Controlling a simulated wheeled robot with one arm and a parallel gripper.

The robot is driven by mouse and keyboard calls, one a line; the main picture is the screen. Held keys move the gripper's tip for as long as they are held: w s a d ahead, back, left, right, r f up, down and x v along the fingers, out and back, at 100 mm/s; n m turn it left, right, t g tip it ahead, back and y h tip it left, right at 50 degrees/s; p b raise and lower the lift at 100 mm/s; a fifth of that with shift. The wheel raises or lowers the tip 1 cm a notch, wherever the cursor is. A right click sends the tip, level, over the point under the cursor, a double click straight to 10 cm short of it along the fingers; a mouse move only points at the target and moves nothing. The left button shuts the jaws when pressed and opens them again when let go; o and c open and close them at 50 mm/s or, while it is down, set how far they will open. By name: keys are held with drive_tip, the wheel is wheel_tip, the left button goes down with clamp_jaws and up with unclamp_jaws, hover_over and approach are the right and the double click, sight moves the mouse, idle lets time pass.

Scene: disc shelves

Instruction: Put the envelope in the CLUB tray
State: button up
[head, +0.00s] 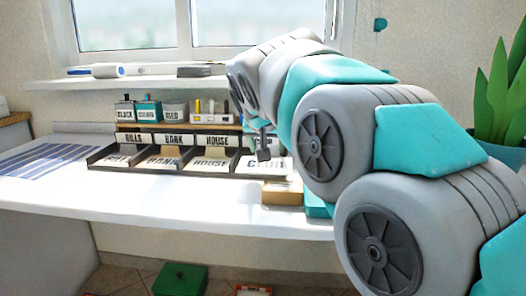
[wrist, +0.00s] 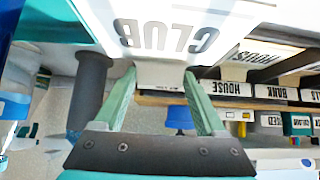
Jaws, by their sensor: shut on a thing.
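My gripper (wrist: 160,80) is shut on a thin pale piece between its two green fingers, which looks like the envelope (wrist: 160,73). It is seen nearly edge-on and I cannot make out its full outline. The CLUB tray (wrist: 170,35) shows its large lettering, upside down, just beyond the fingertips in the wrist view. In the head view the CLUB lettering (head: 268,166) is at the right end of the tray row, partly covered by my arm. My gripper is over this tray; I cannot tell whether the envelope touches it.
The HOUSE (head: 210,163), BANK (head: 165,161) and BILLS (head: 117,160) trays stand to the left. Labelled cups (head: 148,111) stand behind the trays. A tan box (head: 283,192) sits in front of the CLUB tray. The front desk area (head: 130,200) is clear.

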drive_tip(key=w, duration=0.2)
drive_tip(key=w+a, duration=0.1)
drive_tip(key=w, duration=0.5)
drive_tip(key=shift+a+f, duration=0.3)
drive_tip(key=shift+a, duration=0.05)
drive_tip(key=shift+w+f, duration=0.25)
drive_tip(key=shift+w, duration=0.3)
drive_tip(key=shift+f, duration=1.6)
drive_tip(key=shift+f, duration=0.25)
drive_tip(key=o, duration=1.4)
